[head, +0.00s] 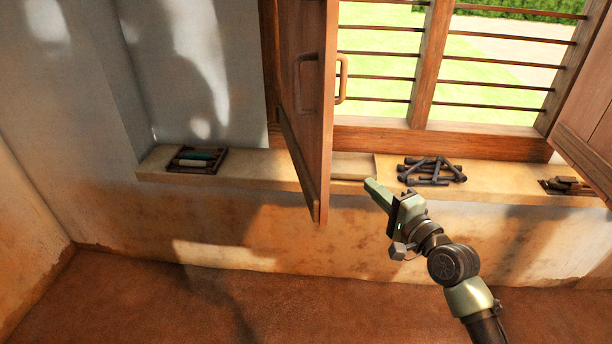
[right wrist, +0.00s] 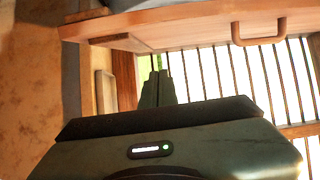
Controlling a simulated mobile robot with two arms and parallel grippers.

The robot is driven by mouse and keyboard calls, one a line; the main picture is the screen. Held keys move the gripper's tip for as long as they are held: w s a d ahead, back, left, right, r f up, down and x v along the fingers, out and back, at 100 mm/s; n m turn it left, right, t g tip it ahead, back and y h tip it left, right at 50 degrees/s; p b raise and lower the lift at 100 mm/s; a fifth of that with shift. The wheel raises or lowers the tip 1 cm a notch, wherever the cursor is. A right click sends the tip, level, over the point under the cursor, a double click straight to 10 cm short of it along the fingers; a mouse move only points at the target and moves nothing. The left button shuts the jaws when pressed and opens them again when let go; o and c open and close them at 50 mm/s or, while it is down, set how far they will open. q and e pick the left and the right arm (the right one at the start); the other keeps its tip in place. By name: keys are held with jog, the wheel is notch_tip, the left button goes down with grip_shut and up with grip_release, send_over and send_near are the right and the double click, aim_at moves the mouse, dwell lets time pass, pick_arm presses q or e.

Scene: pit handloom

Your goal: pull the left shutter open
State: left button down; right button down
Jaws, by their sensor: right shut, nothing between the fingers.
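The left shutter (head: 305,120) is a brown wooden panel at the window's left side. It stands swung out into the room, seen nearly edge-on in the head view. One bar handle (head: 298,82) shows on its left face and another (head: 343,80) on its right side. In the right wrist view the shutter (right wrist: 190,27) crosses the top, with a handle (right wrist: 258,40) below its edge. My right gripper (head: 376,192) is shut and empty, to the right of the shutter's lower end and apart from the handles. Its closed fingers also show in the right wrist view (right wrist: 156,88). My left gripper is out of view.
The barred window (head: 430,60) is behind. The ledge (head: 260,168) holds a tray with rolls (head: 196,159), a pile of dark rods (head: 432,171) and small wooden pieces (head: 568,186). The right shutter (head: 588,110) stands at the right edge. The floor in front is clear.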

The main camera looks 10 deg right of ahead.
jog(key=w+a+p, duration=0.3)
jog(key=w+a, duration=0.3)
jog(key=w, duration=0.3)
jog(key=shift+a, duration=0.4)
jog(key=shift+r, duration=0.1)
